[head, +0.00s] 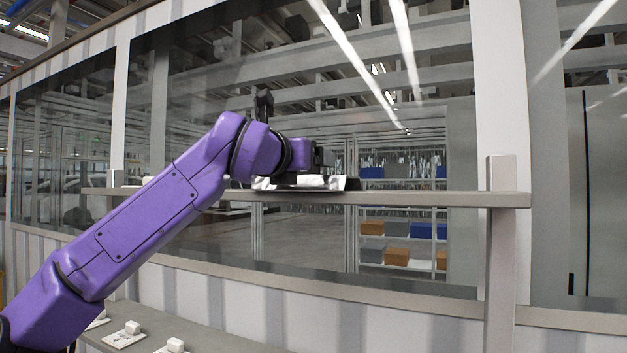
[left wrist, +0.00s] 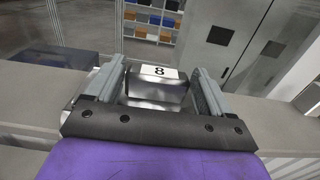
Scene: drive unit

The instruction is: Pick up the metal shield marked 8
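The shiny silver metal shield (head: 333,183) sits on a dark base on the upper shelf (head: 430,198) in the head view, partly hidden by my left arm. In the left wrist view, the shield (left wrist: 155,92) lies between the fingers, with a white label reading 8 (left wrist: 158,71) at its far side. My left gripper (left wrist: 158,84) has its fingers spread, one on each side of the shield. Whether they touch its sides is hard to tell. In the head view the left gripper's fingers are mostly hidden behind the arm. My right gripper is not in view.
A post (head: 500,250) stands at the shelf's right end. A lower ledge (head: 200,325) holds several small white label stands. Behind the shelf is a large window, through which racks with orange and blue bins (head: 397,256) show. The upper shelf is clear right of the shield.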

